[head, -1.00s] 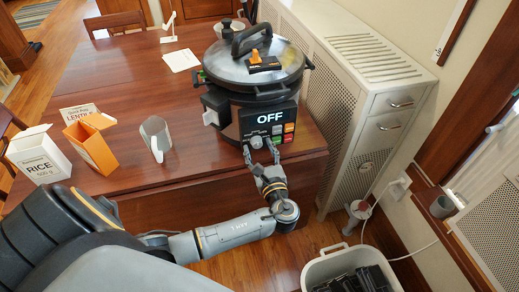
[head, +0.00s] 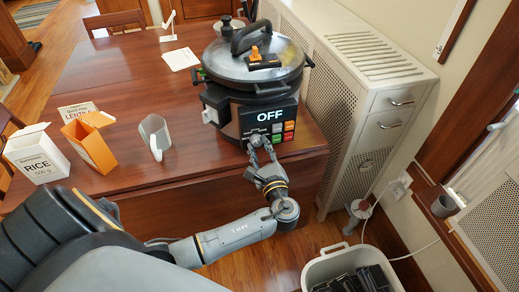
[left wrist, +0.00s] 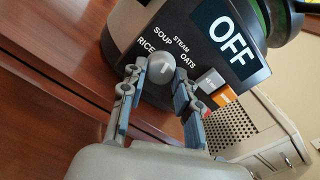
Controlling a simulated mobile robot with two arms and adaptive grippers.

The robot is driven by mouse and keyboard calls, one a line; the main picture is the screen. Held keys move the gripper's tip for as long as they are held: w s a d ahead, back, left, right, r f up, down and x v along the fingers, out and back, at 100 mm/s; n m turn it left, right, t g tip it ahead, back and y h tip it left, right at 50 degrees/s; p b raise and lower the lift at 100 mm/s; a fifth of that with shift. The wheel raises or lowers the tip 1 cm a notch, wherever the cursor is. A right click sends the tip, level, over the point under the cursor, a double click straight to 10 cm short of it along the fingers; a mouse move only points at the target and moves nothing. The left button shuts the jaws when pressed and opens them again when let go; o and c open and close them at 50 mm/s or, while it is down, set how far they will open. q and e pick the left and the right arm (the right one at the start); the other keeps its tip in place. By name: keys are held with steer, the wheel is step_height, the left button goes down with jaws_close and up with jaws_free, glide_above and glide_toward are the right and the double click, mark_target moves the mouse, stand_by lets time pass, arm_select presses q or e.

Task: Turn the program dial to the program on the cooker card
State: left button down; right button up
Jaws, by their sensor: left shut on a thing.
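The cooker (head: 255,78) stands on the table with its lid on, and its display (head: 270,116) reads OFF. In the left wrist view its panel shows the round grey program dial (left wrist: 160,69) with RICE, SOUP, STEAM and OATS printed around it. A short mark shows on the dial's face. My left gripper (head: 261,145) reaches the panel from the front and is shut on the dial, one finger on each side of it. A white card (head: 181,59) lies on the table behind and left of the cooker; its print is too small to read. My right gripper is out of view.
Several coloured buttons (head: 284,131) sit below the display, close to the left gripper. A clear measuring cup (head: 155,133), an orange lentil box (head: 89,146) and a white rice box (head: 38,157) stand to the left. A radiator cabinet (head: 345,85) stands close on the right.

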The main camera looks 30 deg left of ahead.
arm_select(q)
steer(key=shift+n+b, duration=1)
steer(key=shift+n, duration=1.2)
steer(key=c, duration=1)
jaws_free()
steer(key=shift+o, duration=0.2)
steer(key=shift+d, duration=0.15)
steer(key=v, duration=1.1)
steer(key=shift+s+d, duration=0.25)
steer(key=shift+s, duration=0.1)
